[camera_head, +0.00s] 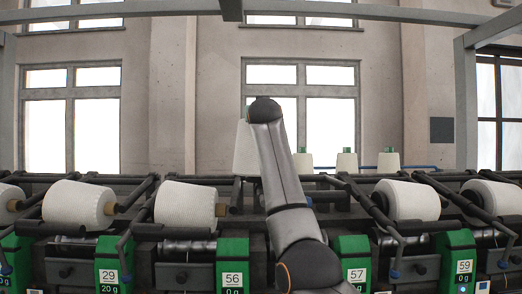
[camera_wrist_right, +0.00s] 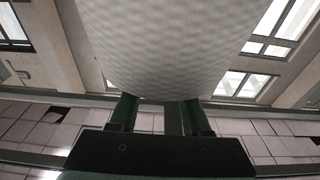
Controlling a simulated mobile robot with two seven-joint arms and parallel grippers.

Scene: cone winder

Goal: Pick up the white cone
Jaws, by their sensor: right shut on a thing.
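The white cone (camera_head: 244,152) is upright above the winder, partly hidden behind my right arm in the head view. It fills the upper middle of the right wrist view (camera_wrist_right: 160,45), with a textured yarn surface. My right gripper (camera_wrist_right: 158,106) is shut on it, its two green fingers meeting the cone's near edge. The head view hides this gripper behind my arm. My left gripper is not in view.
The winder carries several lying white cones, including ones at left (camera_head: 78,205), centre left (camera_head: 187,205) and right (camera_head: 408,200). Green units (camera_head: 234,262) line the front. Smaller upright cones (camera_head: 347,162) stand behind. Dark bars and arms crowd the machine top; the space above is open.

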